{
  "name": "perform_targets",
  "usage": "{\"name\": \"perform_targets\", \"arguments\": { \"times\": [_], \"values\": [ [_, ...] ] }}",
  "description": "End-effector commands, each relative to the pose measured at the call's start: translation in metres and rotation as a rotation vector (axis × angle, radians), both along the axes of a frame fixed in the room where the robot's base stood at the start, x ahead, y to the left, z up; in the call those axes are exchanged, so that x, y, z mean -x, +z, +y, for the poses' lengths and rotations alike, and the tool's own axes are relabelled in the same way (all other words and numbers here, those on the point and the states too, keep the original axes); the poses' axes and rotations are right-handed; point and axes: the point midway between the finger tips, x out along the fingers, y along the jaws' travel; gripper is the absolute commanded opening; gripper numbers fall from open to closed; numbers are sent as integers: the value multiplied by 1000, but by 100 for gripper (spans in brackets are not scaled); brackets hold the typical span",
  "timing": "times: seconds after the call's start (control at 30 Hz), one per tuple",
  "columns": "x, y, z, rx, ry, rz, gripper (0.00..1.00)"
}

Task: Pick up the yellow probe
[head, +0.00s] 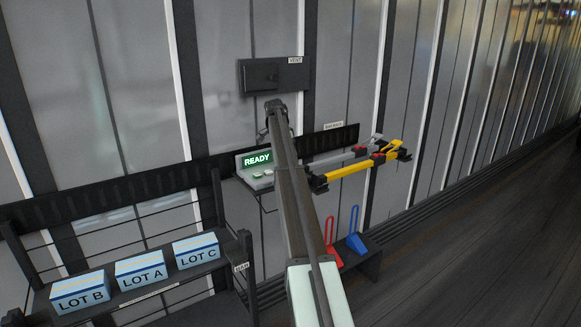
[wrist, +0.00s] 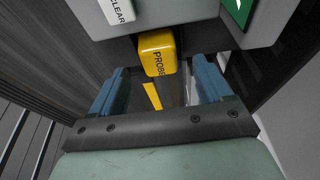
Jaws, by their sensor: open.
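The yellow probe (wrist: 158,53), a block marked PROBE, shows in the wrist view just below the edge of a grey device (wrist: 185,25). My gripper (wrist: 162,80) is open, with one blue finger to the left of the probe and one to the right. The probe is near the fingertips, and I see no grip on it. I cannot tell whether a finger touches it. In the head view the probe does not show clearly, and my arm covers part of the area beside the READY device (head: 257,163).
A shelf (head: 130,307) at left holds boxes LOT B (head: 80,291), LOT A (head: 140,270) and LOT C (head: 197,250). A yellow bar (head: 350,170) lies right of my arm. Red (head: 330,240) and blue (head: 355,238) upright things stand lower down. The floor at right is clear.

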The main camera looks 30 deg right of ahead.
Motion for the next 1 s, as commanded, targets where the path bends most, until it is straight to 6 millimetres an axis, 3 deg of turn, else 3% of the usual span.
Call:
{"name": "perform_targets", "arguments": {
  "times": [0.2,0.47,1.0],
  "values": [
    [1,-26,-9,0,0,1,79],
    [1,-29,-10,1,1,-1,79],
    [1,-28,-9,1,1,0,28]
  ]
}}
